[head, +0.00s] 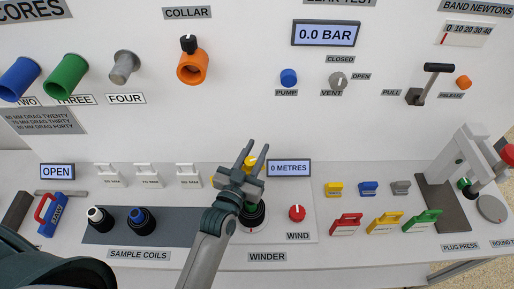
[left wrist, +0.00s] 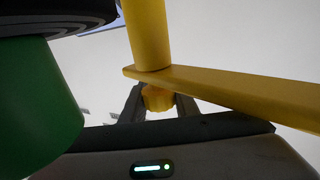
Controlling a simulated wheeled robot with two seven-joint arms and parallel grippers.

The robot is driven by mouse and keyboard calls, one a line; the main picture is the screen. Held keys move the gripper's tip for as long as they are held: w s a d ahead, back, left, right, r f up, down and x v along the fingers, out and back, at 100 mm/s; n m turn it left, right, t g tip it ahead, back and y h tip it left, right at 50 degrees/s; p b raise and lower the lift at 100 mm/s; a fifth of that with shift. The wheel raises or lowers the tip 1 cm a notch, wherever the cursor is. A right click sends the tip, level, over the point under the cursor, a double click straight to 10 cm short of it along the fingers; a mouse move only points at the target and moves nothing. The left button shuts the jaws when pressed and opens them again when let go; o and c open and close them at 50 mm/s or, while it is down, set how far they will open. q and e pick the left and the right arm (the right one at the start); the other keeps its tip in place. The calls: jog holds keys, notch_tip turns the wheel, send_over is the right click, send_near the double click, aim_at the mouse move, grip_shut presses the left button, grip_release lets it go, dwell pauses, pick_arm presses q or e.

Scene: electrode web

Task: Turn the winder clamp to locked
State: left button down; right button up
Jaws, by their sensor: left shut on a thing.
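The winder clamp (left wrist: 220,90) is a yellow bar with a yellow post and a ribbed yellow knob. In the head view only small yellow parts (head: 250,161) show, around the fingers of my left gripper (head: 254,152). That gripper is over the winder, above a dark round spool (head: 254,217). In the left wrist view its two fingers (left wrist: 158,106) are on either side of the yellow knob and shut on it. The hand hides most of the clamp in the head view, and I cannot read its locked mark. My right gripper is not in view.
The display (head: 290,168) behind the winder reads 0 METRES. A red wind knob (head: 297,213) stands close to its right. Sample coils (head: 142,220) lie to the left. Coloured clips (head: 384,224) lie to the right. A green cylinder (left wrist: 35,110) is close by in the left wrist view.

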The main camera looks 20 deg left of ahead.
pick_arm(q)
jog(key=shift+r, duration=0.15)
jog(key=c, duration=1.4)
grip_release()
jog(key=shift+s+a+f+b, duration=0.1)
jog(key=shift+s+f+b, duration=0.2)
jog(key=shift+s, duration=0.45)
jog(key=s+b, duration=0.1)
jog(key=s, duration=0.4)
jog(key=s+a+b, duration=0.1)
jog(key=s+b, duration=0.1)
jog(key=s, duration=0.3)
jog(key=s+b, duration=0.1)
jog(key=s, duration=0.4)
jog(key=shift+s+a+r+b, duration=0.2)
jog(key=shift+s+a+b, duration=0.1)
jog(key=shift+s+a, duration=0.05)
